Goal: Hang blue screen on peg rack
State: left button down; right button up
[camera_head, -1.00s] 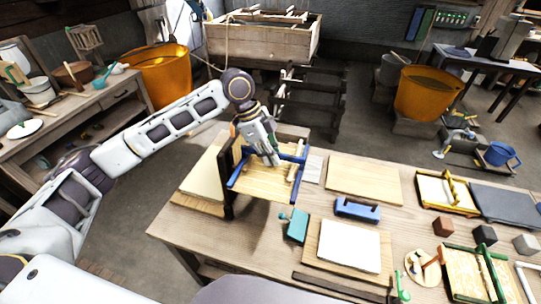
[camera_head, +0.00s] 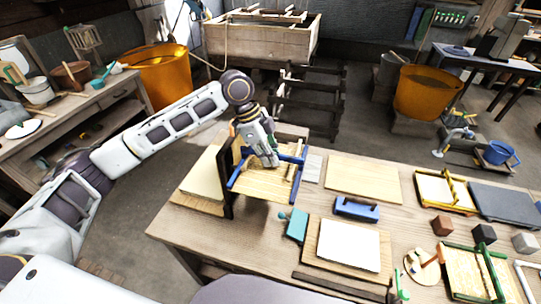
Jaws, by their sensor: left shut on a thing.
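The blue screen (camera_head: 299,171) has blue bars around a pale wooden-looking middle. It is at the left end of the workbench, tilted. My left gripper (camera_head: 269,160) comes down from above and is shut on the screen, covering part of it. The peg rack (camera_head: 227,184) shows as a dark upright with wooden parts, directly left of and behind the screen. The screen overlaps the rack in the picture, and I cannot tell whether it rests on the pegs. My right gripper is not in view.
On the workbench (camera_head: 180,238) lie a bare wooden board (camera_head: 364,179), a blue-handled block (camera_head: 357,208), a teal block (camera_head: 297,226) and a white sheet on a board (camera_head: 349,245). A yellow-barred screen (camera_head: 444,190) and a green-barred screen (camera_head: 468,270) lie at the right.

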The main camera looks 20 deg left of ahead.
pick_arm(q)
jog(key=shift+f, duration=0.4)
dwell(0.4)
jog(key=c, duration=1.5)
grip_release()
jog(key=shift+o, duration=0.2)
jog(key=shift+v, duration=6)
